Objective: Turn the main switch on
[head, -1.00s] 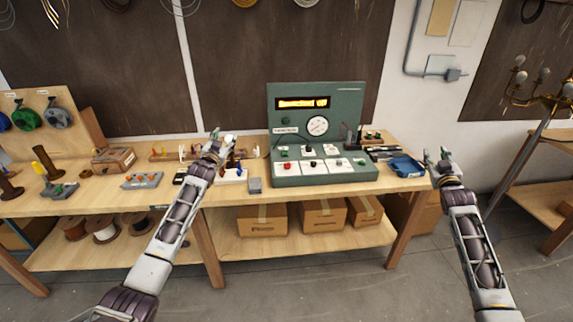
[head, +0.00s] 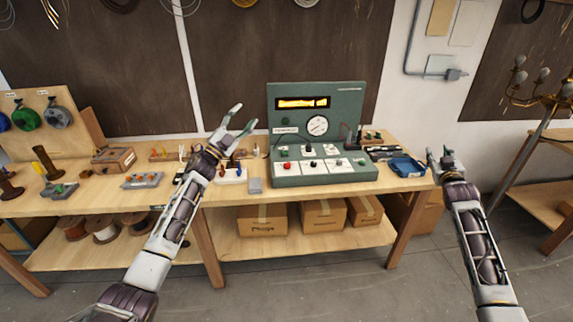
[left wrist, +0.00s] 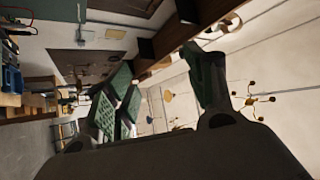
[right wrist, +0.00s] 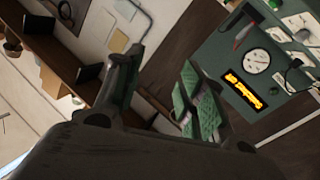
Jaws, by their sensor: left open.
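The green test panel (head: 350,93) stands at the back of the workbench, with an orange lit display (head: 302,102) and a round gauge (head: 317,125). Its sloping front has several small knobs or switches, among them a red one (head: 287,166) and a green one (head: 284,153). I cannot tell which is the main switch. My left gripper (head: 243,118) is open and empty, raised to the left of the panel. My right gripper (head: 439,154) is open and empty, right of the bench. The panel also shows in the right wrist view (right wrist: 222,50), beyond the fingers.
A blue tray (head: 407,167) lies at the bench's right end. Cardboard boxes (head: 262,220) sit on the lower shelf. A brass lamp (head: 540,97) stands at the far right.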

